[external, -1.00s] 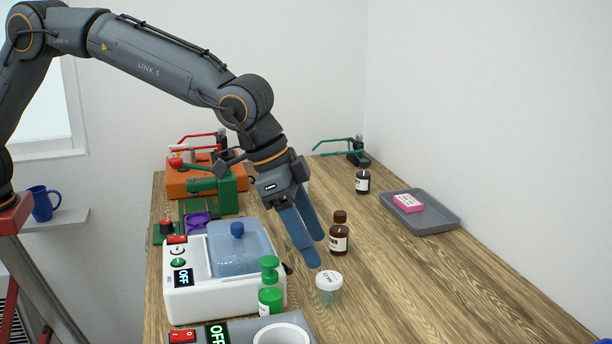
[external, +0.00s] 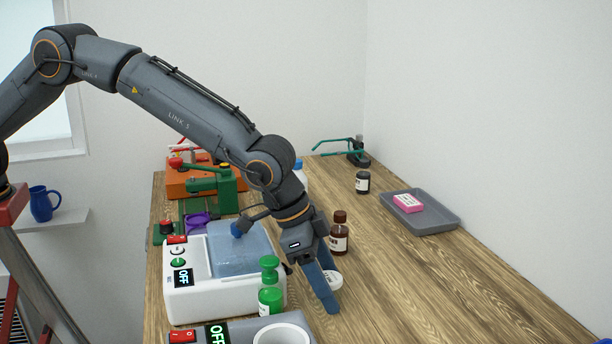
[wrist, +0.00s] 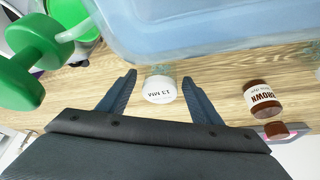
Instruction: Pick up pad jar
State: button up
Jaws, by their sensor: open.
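The pad jar (external: 334,279) is a small clear jar with a white lettered lid, upright on the wooden bench. My gripper (external: 328,294) is open with its blue fingers pointing down at the jar, and they hide much of it in the external view. In the wrist view, the jar's white lid (wrist: 159,90) shows between the two spread fingers of my gripper (wrist: 160,77), with a gap on each side. I cannot tell how far the fingertips reach down beside the jar.
A white bath unit (external: 181,301) with a blue lid and a green pump bottle (external: 270,298) stand close to the left. A brown bottle (external: 339,238) stands behind the jar, right of it in the wrist view (wrist: 262,98). A grey tray (external: 440,222) lies farther right. The bench's front right is clear.

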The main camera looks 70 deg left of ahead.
jog(key=shift+f, duration=0.1)
jog(key=shift+c, duration=0.3)
jog(key=c, duration=1.1)
